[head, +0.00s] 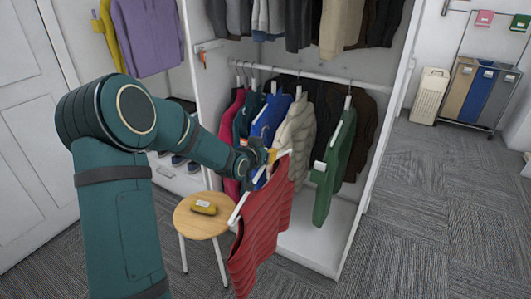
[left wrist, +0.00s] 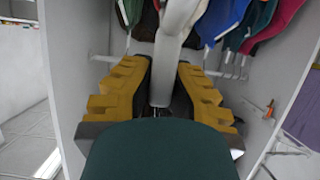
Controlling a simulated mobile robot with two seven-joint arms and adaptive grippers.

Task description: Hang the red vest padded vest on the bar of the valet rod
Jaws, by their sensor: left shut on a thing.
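The red padded vest (head: 262,225) hangs tilted on a white hanger in front of the open wardrobe, clear of its rail. My left gripper (head: 258,156) is at the top of this hanger. In the left wrist view its yellow fingers (left wrist: 158,88) are closed around the white hanger (left wrist: 168,55). A short white bar (head: 209,46), which looks like the valet rod, is on the wardrobe's left side panel, above and left of the gripper. An orange item (head: 203,60) hangs by it and shows in the left wrist view (left wrist: 269,108). My right gripper is not in view.
Several garments hang on the wardrobe rail (head: 310,76), including a green vest (head: 335,170) right of the red vest. Open carpet (head: 430,220) lies to the right.

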